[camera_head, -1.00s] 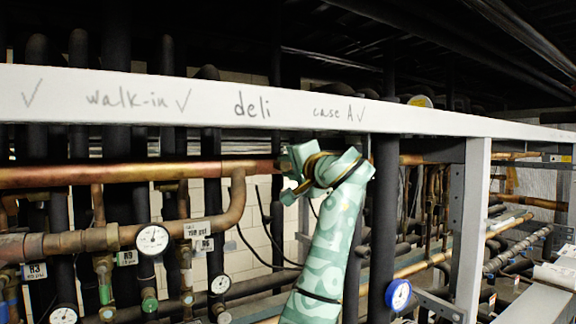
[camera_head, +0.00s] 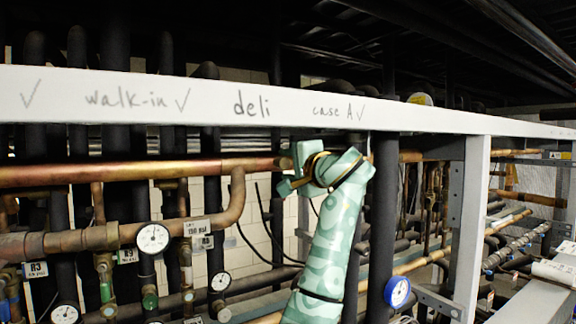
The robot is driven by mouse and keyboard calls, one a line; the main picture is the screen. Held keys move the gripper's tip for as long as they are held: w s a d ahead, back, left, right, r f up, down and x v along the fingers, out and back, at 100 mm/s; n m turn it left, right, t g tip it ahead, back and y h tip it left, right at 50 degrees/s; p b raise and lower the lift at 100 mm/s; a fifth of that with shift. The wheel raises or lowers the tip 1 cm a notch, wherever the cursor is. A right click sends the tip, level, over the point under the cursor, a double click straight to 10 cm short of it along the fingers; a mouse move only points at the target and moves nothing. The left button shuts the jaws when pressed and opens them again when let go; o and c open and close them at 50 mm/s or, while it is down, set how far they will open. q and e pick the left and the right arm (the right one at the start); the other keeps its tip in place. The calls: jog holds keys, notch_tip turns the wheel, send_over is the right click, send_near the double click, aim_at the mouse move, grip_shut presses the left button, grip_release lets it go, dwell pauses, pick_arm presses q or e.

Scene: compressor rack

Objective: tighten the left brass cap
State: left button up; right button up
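The gripper is above and well to the right of both. I cannot make out for certain which part is the left brass cap.
A white rail (camera_head: 210,103) with handwritten labels crosses above the pipes. A round gauge (camera_head: 153,238) and tags hang among copper pipes at left. A dark vertical pipe (camera_head: 384,220) stands right of the arm, with a blue gauge (camera_head: 398,292) low on it.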

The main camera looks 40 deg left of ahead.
pick_arm(q)
jog(key=shift+d, duration=0.15)
jog(key=shift+s+d+b, duration=0.1)
jog(key=shift+d+b, duration=0.2)
jog(key=shift+d, duration=0.05)
jog(key=b+v, duration=0.5)
jog(key=v, duration=1)
jog(key=shift+d+b, duration=0.3)
jog(key=shift+d, duration=0.05)
jog(key=shift+r, duration=0.1)
